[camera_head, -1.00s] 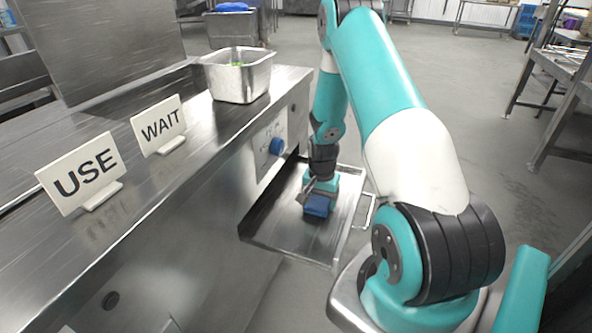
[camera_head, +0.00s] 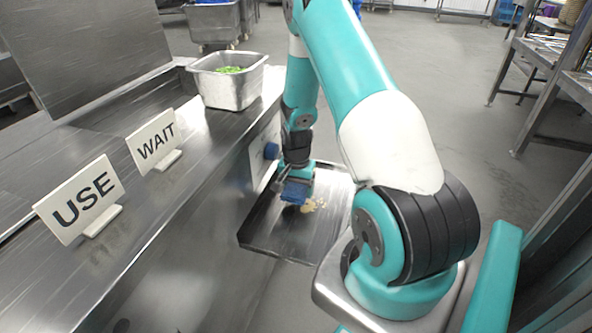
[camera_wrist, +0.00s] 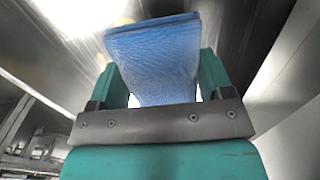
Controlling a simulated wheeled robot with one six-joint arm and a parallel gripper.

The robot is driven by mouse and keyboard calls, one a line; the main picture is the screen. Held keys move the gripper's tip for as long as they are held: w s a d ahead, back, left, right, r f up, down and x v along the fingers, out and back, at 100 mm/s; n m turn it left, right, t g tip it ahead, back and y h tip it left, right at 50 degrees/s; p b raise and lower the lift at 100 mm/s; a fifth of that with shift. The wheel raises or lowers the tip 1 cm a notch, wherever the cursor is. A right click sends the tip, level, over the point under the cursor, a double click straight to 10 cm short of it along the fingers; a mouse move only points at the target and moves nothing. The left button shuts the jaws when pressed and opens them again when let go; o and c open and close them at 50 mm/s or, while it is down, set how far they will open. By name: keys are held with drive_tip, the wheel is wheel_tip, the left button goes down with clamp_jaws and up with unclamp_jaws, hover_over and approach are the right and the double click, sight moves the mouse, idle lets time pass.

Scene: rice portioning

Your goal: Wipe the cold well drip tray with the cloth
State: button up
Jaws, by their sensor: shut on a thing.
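My gripper (camera_head: 298,188) is shut on a folded blue cloth (camera_head: 294,194), which hangs over the left part of the drip tray (camera_head: 262,238). I cannot tell whether the cloth touches the tray. In the wrist view, the cloth (camera_wrist: 155,60) sticks out between the teal fingers. The tray is a flat dark metal pan beside the counter front. A pale tan spill (camera_head: 313,205) lies on it, just right of the cloth.
A steel pan (camera_head: 232,88) with green contents stands on the counter (camera_head: 150,205). A USE sign (camera_head: 80,200) and a WAIT sign (camera_head: 154,140) stand nearer. A blue knob (camera_head: 271,151) juts from the counter front close to my arm.

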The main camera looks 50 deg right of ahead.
sight(297, 187)
drive_tip(key=shift+r+p, duration=1.55)
drive_tip(key=shift+r, duration=0.65)
